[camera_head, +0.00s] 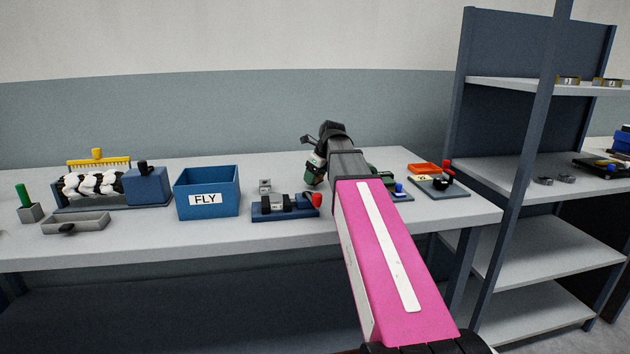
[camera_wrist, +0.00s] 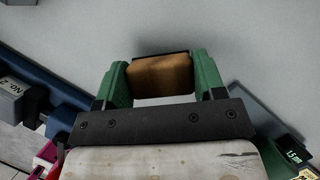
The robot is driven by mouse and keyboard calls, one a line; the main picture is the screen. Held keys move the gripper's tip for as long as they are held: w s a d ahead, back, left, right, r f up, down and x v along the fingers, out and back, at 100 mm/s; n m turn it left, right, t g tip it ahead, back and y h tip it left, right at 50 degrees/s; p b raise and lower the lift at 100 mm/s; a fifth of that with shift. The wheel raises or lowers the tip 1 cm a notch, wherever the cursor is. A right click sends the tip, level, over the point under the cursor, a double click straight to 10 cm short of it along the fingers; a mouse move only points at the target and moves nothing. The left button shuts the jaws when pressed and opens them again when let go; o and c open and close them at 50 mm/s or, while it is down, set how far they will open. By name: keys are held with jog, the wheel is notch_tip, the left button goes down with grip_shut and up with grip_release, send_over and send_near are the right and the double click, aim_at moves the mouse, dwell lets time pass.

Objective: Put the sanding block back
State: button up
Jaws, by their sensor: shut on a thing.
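The sanding block, a brown block with a dark edge, (camera_wrist: 160,76) is between the green fingers of my gripper (camera_wrist: 162,84) in the wrist view. My gripper is shut on it, with one finger at each side. Pale grey bench top shows around the block; I cannot tell whether the block touches it. In the head view my gripper (camera_head: 315,170) is over the bench, right of the middle, partly hidden by my pink arm. The block cannot be made out there.
On the bench (camera_head: 150,245) stand a blue FLY bin (camera_head: 207,180), a blue fixture with a red knob (camera_head: 316,199), a shallow grey tray (camera_head: 88,224), a roller stand (camera_head: 148,186) and an orange tray (camera_head: 424,168). A shelf rack (camera_head: 540,240) stands at the right.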

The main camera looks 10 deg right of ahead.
jog(key=shift+f, duration=0.85)
jog(key=o, duration=0.9)
jog(key=shift+f, duration=0.1)
jog(key=v, duration=1.2)
